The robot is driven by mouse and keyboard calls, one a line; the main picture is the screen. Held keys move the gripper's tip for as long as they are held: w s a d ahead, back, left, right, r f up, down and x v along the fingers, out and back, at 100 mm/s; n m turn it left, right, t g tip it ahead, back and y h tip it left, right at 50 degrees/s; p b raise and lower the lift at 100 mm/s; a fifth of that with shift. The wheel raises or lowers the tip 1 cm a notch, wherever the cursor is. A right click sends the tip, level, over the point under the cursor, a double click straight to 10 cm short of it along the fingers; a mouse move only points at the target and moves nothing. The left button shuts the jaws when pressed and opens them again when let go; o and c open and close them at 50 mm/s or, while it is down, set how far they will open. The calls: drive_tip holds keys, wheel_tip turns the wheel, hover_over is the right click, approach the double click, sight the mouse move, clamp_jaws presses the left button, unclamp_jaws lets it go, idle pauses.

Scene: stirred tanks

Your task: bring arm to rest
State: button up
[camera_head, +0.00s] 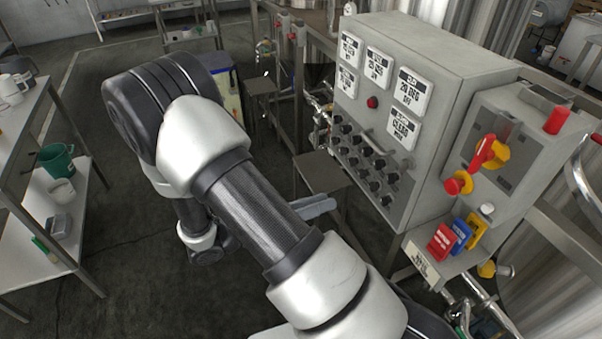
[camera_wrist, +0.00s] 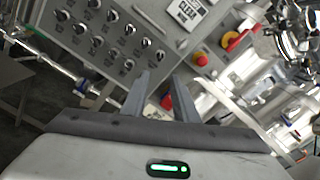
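My arm reaches from the lower middle of the head view up to the left and folds back down. My gripper shows in the wrist view (camera_wrist: 162,76) with its two grey fingers apart and nothing held between them. In the head view a grey finger (camera_head: 318,207) shows beside my forearm, left of the control panel; the rest of the gripper is mostly hidden. The control panel (camera_head: 405,160) has rows of black knobs, a red lamp or button and several white display plates. In the wrist view the panel (camera_wrist: 150,25) lies beyond the fingers, tilted.
A switch box (camera_head: 520,135) with a red and yellow handle stands right of the panel. Red, blue and yellow tags (camera_head: 460,235) are below it. A table (camera_head: 40,270) with a green bucket (camera_head: 56,162) is at left. Open floor (camera_head: 120,240) lies between.

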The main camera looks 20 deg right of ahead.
drive_tip(key=s+r+m+g+y+p, duration=0.45)
drive_tip(key=s+r+m+y, duration=0.55)
drive_tip(key=r+m, duration=0.45)
drive_tip(key=a+r+m+t+y+p, duration=0.4)
drive_tip(key=a+r+m+t+y, duration=0.2)
drive_tip(key=r, duration=0.8)
drive_tip(key=shift+s+m+t+y+p, duration=0.35)
drive_tip(key=shift+m+t+y, duration=0.8)
drive_tip(key=shift+m, duration=1.2)
drive_tip(key=shift+r, duration=0.1)
